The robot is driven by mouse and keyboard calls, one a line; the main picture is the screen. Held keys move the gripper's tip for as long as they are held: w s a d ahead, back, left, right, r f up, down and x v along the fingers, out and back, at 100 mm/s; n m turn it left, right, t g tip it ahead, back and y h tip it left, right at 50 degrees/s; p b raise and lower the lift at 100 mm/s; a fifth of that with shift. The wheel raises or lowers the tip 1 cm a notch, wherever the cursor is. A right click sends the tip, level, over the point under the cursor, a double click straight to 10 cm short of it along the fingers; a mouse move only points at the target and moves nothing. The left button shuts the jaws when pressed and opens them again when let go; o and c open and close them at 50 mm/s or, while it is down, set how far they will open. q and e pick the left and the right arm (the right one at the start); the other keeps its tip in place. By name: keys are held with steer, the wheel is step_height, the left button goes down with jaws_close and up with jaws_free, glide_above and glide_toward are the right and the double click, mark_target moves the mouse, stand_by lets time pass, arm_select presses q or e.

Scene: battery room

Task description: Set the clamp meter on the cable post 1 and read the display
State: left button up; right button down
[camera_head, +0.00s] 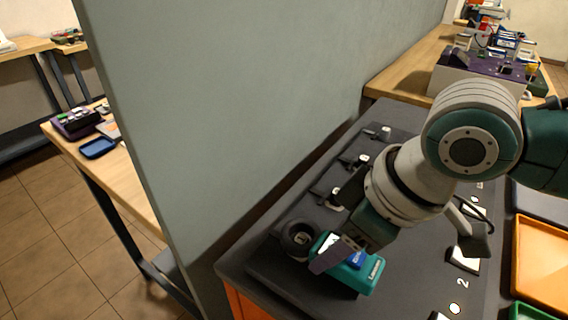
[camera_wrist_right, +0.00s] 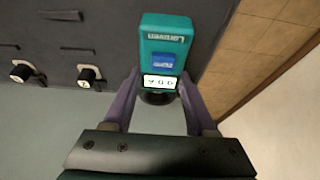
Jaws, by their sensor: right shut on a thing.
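The teal clamp meter (camera_head: 366,276) is over the near left corner of the dark bench top. Its dark ring (camera_head: 299,238) points left, and a light-topped post shows inside the opening, so the ring appears to be around it; I cannot read that post's number. My right gripper (camera_head: 343,252) has its purple fingers shut on the meter. In the right wrist view the gripper (camera_wrist_right: 160,88) has a finger on each side of the meter (camera_wrist_right: 163,42). Its lit display (camera_wrist_right: 160,82) appears upside down and seems to show zeros. My left gripper is out of view.
More posts with white caps stand in a row behind, such as this one (camera_head: 333,196) beside the grey partition (camera_head: 250,100). A white label 2 (camera_head: 462,284) marks the bench top. An orange tray (camera_head: 540,262) lies at right. A wooden table (camera_head: 130,185) stands left of the partition.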

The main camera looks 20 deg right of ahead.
stand_by(0.4)
steer(key=shift+r+p, duration=0.1)
steer(key=shift+p, duration=0.3)
steer(key=shift+f+b, duration=0.4)
steer(key=shift+f, duration=0.25)
steer(key=c, duration=0.5)
jaws_free()
steer(key=p+v, duration=1.1)
steer(key=p, duration=0.2)
steer(key=shift+s, duration=0.1)
stand_by(0.4)
